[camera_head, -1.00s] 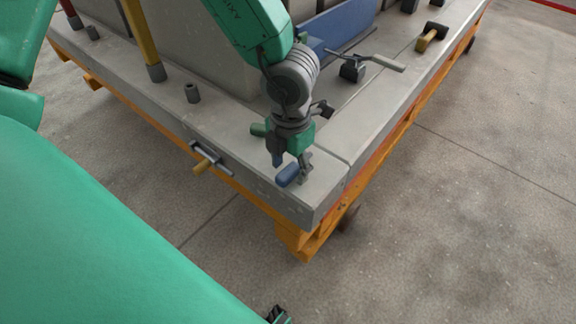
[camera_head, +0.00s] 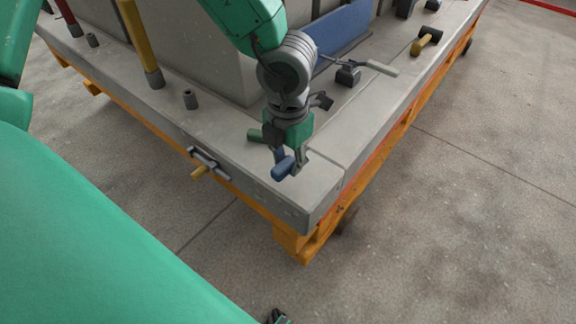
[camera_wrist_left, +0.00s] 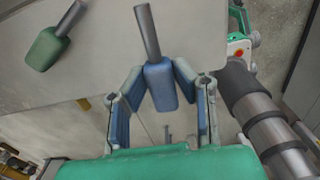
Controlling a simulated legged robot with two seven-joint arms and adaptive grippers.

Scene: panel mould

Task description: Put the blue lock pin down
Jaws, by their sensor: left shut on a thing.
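The blue lock pin (camera_head: 283,168) is between the fingers of my left gripper (camera_head: 288,162), near the front corner of the grey slab. In the left wrist view the blue grip of the pin (camera_wrist_left: 160,86) is between both fingers of the left gripper (camera_wrist_left: 158,80), and its grey shaft points up the picture over the slab. I cannot tell whether the pin touches the slab. A green pin (camera_wrist_left: 46,50) with a grey shaft lies on the slab; its green end (camera_head: 256,135) shows beside the gripper in the head view. My right gripper is not identifiable.
The slab (camera_head: 240,150) rests on an orange frame (camera_head: 290,243). A short grey post (camera_head: 190,99), a yellow pole (camera_head: 139,40) and a yellow-handled tool (camera_head: 426,41) stand or lie on the slab. Floor at right is clear.

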